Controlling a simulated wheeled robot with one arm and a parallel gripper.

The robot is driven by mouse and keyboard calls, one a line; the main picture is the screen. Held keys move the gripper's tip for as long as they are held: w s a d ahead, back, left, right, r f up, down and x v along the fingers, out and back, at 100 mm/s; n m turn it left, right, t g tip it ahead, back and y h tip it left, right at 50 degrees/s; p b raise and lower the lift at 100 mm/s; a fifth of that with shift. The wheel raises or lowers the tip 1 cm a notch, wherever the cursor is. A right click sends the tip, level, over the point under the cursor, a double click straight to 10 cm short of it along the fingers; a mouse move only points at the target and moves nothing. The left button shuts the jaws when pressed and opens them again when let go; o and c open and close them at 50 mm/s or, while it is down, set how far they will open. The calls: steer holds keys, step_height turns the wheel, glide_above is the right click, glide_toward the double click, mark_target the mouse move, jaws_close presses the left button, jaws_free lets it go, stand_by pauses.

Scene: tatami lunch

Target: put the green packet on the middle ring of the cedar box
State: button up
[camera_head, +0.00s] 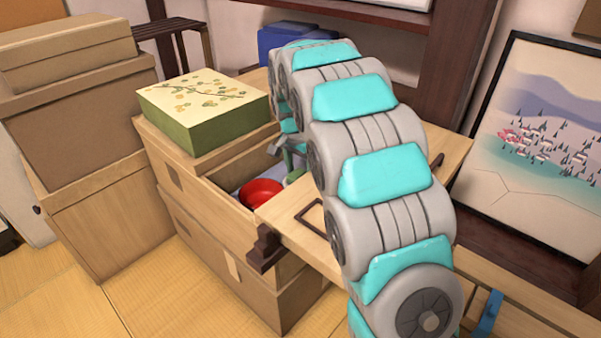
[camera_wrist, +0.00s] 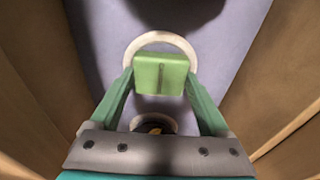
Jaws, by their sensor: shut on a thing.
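The open wooden box (camera_head: 213,208), which I take for the cedar box, stands left of my arm in the head view. Its lavender floor (camera_wrist: 225,65) and tall brown walls fill the wrist view. My gripper (camera_wrist: 160,85) points down into it, shut on the green packet (camera_wrist: 160,72), a small block with a dark groove. The packet is in front of a pale ring (camera_wrist: 160,37) on the floor and hides its lower part; I cannot tell whether they touch. A second pale ring (camera_wrist: 152,121) with something dark and yellow inside is partly hidden by my gripper.
A red bowl (camera_head: 262,193) sits in the open box. Stacked cardboard boxes (camera_head: 75,130) are at left, and a framed picture (camera_head: 540,140) is at right. The box walls are close around my gripper.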

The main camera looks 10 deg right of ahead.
steer(key=shift+f, duration=0.1)
steer(key=o, duration=1.2)
steer(key=shift+c, duration=0.2)
step_height(320, 180, up, 12)
steer(key=a+p, duration=0.1)
steer(key=shift+s, duration=0.45)
